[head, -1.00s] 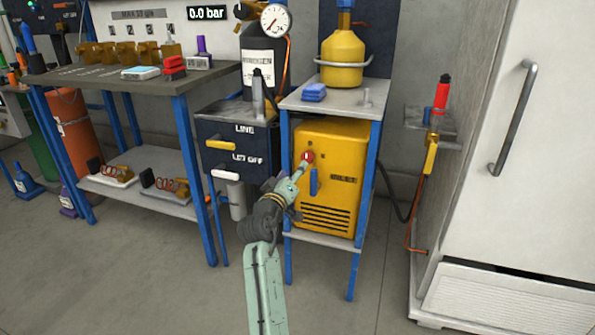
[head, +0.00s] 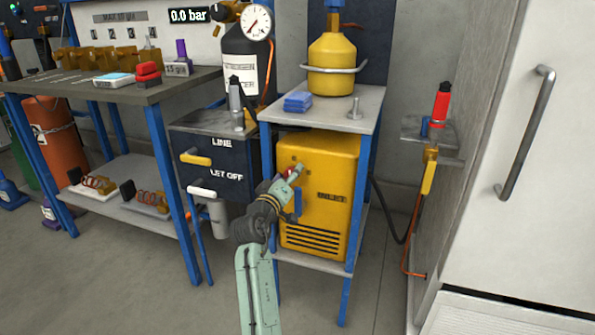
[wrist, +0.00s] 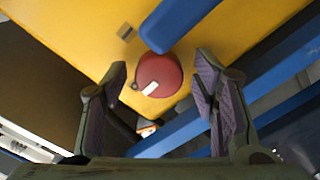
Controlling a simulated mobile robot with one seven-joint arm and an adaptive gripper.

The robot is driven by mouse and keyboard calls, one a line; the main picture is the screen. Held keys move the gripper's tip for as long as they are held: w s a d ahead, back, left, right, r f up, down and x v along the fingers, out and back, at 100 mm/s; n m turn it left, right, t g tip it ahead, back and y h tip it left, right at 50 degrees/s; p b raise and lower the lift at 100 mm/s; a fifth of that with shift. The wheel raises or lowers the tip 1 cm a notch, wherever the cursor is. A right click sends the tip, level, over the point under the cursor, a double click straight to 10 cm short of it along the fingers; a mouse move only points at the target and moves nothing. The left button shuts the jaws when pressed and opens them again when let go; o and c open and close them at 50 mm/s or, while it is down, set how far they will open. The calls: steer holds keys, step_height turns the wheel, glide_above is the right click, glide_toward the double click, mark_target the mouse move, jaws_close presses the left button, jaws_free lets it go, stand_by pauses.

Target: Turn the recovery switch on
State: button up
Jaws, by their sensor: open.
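The yellow recovery machine (head: 335,180) stands on the shelf of a small blue-legged stand. Its switch is a round red knob with a white pointer mark; it shows in the wrist view (wrist: 160,72), and in the head view it is mostly hidden by my gripper. My gripper (head: 296,173) is at the machine's front. In the wrist view my gripper (wrist: 162,80) is open, with one finger on each side of the knob and visible gaps to both. I cannot tell how far the fingertips are from the panel.
A blue handle (wrist: 180,22) sits close beside the knob. The stand (head: 365,115) has a metal top carrying a yellow cylinder (head: 332,62) and blue cloths (head: 298,101). A dark box with levers (head: 215,165) is at left. A white cabinet (head: 500,200) is at right.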

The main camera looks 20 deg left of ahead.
steer(key=shift+w, duration=0.3)
steer(key=shift+s, duration=0.1)
steer(key=shift+c, duration=0.5)
steer(key=c, duration=1.1)
